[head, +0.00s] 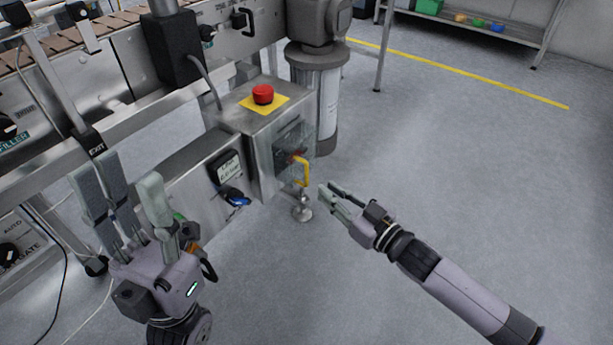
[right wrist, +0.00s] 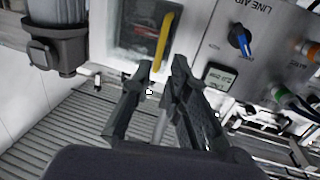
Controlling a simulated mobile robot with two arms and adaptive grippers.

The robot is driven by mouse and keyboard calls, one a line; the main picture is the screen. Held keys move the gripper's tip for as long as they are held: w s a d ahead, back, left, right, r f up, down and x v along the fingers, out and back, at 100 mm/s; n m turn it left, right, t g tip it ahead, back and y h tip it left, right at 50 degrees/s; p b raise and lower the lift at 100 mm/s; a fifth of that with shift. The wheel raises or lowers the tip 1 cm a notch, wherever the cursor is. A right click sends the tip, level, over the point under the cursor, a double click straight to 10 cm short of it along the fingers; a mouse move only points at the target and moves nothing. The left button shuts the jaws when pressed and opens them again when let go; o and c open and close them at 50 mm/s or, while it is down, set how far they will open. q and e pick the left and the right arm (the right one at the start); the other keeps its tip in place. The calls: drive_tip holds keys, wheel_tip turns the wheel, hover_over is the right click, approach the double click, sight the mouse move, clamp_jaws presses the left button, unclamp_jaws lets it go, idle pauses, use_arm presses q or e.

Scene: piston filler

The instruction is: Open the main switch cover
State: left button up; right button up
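The main switch cover (head: 296,139) is a clear panel on the side of a steel box, with a yellow handle (head: 301,171) on it. It looks closed. In the right wrist view the cover (right wrist: 137,30) and its yellow handle (right wrist: 162,42) lie just beyond the fingertips. My right gripper (head: 327,190) is to the right of the handle and slightly below it, apart from it. Its fingers (right wrist: 162,68) are parted with nothing between them. My left gripper (head: 122,180) is at the lower left, fingers spread and empty, away from the cover.
A red emergency button (head: 263,94) on a yellow plate sits atop the box. A blue valve knob (right wrist: 240,40) and a small digital gauge (head: 228,168) are beside it. A grey cylinder (head: 322,95) stands behind. The floor on the right is clear.

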sight(306, 183)
drive_tip(key=b+x, duration=0.2)
drive_tip(key=x, duration=0.6)
drive_tip(key=shift+w+a, duration=0.25)
drive_tip(key=shift+c, duration=0.6)
clamp_jaws()
